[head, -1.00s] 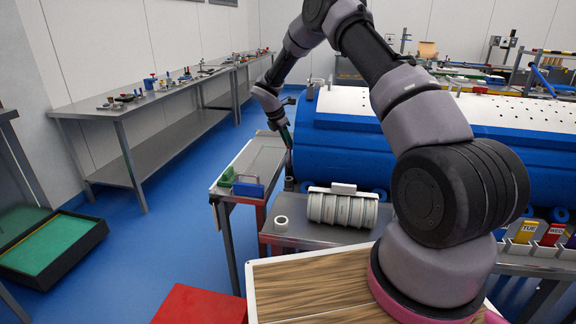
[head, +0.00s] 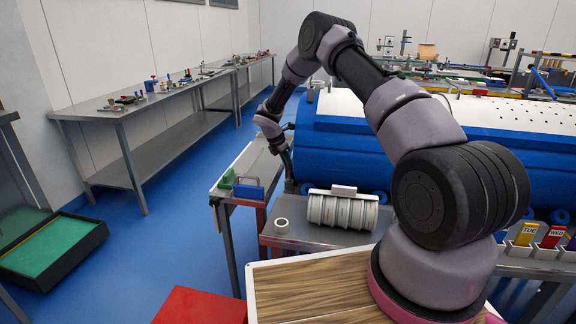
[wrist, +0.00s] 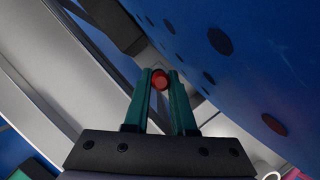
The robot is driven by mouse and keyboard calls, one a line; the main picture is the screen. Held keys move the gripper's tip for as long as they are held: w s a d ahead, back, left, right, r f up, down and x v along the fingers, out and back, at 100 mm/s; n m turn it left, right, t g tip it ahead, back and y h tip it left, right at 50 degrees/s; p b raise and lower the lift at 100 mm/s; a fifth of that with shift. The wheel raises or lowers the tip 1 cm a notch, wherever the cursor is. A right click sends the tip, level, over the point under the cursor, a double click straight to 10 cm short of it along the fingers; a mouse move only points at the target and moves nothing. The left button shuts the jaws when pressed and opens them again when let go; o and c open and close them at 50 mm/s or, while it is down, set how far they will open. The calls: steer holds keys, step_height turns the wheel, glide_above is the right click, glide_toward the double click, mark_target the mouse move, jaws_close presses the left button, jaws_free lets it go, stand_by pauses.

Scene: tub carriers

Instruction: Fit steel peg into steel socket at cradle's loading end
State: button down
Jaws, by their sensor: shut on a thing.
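My gripper (head: 286,160) points down beside the left end of the large blue body with a white top (head: 335,150). In the wrist view its two green fingers (wrist: 160,92) are closed on a small round red-ended piece (wrist: 160,79), which I take for the peg. Only its red end shows; the rest is hidden. In the head view a small dark upright piece (head: 290,184) stands just below the fingers. I cannot tell whether it is the socket or whether the held piece touches it. I cannot make out a steel socket clearly in either view.
A grey ribbed cylinder (head: 342,210) and a white ring (head: 281,226) rest on the low bench in front. A blue block (head: 248,191) and a green block (head: 227,179) sit on the grey table at left. The blue wall runs close beside the gripper.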

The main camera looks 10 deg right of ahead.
steer(key=c, duration=0.7)
jaws_free()
steer(key=shift+c, duration=0.2)
steer(key=v, duration=1.2)
steer(key=s+d+r+m+y, duration=0.15)
steer(key=s+r+m, duration=0.3)
steer(key=r, duration=0.45)
steer(key=s+d+r+m+t, duration=0.1)
steer(key=s+d+r+m, duration=0.2)
steer(key=s+r, duration=0.45)
steer(key=s+d+r+m+y, duration=0.1)
steer(key=s+d+r+m, duration=0.25)
steer(key=r, duration=0.65)
steer(key=s+d+r+m+t+y, duration=0.1)
steer(key=s+r+m+t+y, duration=0.1)
steer(key=s+m, duration=0.5)
steer(key=s+d+r+m+t+y, duration=0.1)
steer(key=s+r+m, duration=0.4)
steer(key=s, duration=1.5)
steer(key=shift+r+m+t+y, duration=0.15)
steer(key=shift+m+t+y, duration=0.4)
steer(key=shift+m, duration=1.25)
steer(key=shift+w, duration=0.1)
